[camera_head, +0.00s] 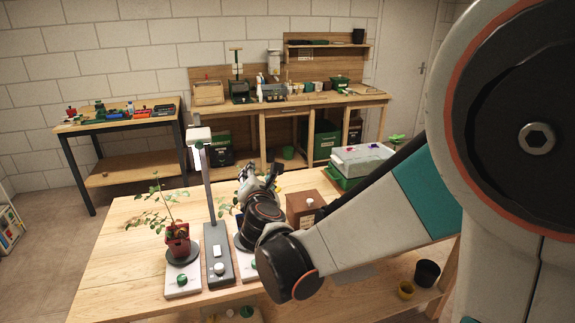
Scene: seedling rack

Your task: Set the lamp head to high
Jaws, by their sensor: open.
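The lamp stands on the near table. Its dark grey base (218,262) carries a pale switch and a round knob, and a slim grey post (207,185) rises from it. I cannot read any height mark. My gripper (259,174) is open, to the right of the post and lower than the lamp head, apart from both in the picture. My wrist and forearm hide part of the table behind them.
A red-potted plant (177,238) stands left of the lamp on a white-based stand (183,281). Another plant is partly hidden behind my gripper. A brown box (305,208) and green tray (345,181) stand right. The table's left part is clear.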

